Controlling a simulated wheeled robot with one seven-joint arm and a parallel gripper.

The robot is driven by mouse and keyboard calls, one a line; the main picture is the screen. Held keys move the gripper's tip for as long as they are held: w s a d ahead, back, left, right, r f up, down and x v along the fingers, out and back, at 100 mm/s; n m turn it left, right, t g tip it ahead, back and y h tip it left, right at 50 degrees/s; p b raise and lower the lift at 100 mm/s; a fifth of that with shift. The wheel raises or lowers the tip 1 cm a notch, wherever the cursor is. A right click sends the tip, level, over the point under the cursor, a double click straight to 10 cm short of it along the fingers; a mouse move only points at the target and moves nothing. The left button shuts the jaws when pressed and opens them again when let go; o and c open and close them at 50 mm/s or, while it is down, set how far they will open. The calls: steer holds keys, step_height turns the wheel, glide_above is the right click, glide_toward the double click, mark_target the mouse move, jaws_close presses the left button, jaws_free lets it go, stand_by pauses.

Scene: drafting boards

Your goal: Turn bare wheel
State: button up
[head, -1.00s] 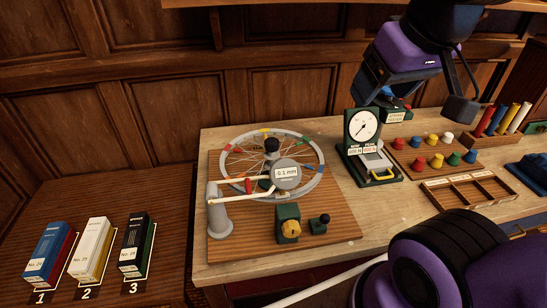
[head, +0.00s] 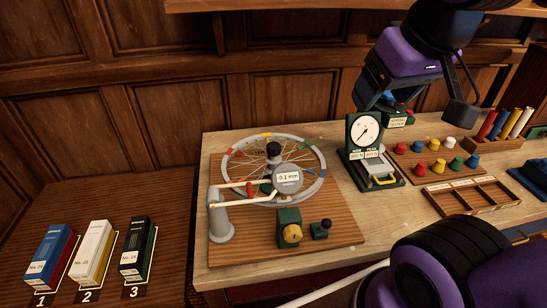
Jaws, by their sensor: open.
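The bare spoked wheel (head: 317,190) lies flat, slightly raised, on a wooden base on the bench. Its grey rim carries coloured marks. A dark knob (head: 273,150) stands at its hub. A round gauge (head: 288,177) reading about 0.1 mm sits over the front of the wheel, on a grey post with a pale arm (head: 221,218). My gripper (head: 416,104) is open at the upper right, above the back of the bench. It is to the right of the wheel and apart from it. Nothing shows between its fingers.
A green block with a yellow knob (head: 292,234) and a small dark-knobbed block (head: 321,228) stand before the wheel. A dial tester (head: 365,132) stands right of it. Coloured pegs, a compartment tray (head: 471,192) and coloured tubes are farther right. Three numbered boxes (head: 92,252) stand at lower left.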

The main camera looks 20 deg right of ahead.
steer(key=m+g, duration=0.5)
glide_above(274, 145)
step_height(274, 145, down, 15)
step_height(274, 145, down, 11)
steer(key=shift+a+f, duration=0.1)
steer(key=shift+f, duration=0.05)
jaws_close()
steer(key=c, duration=1.3)
jaws_free()
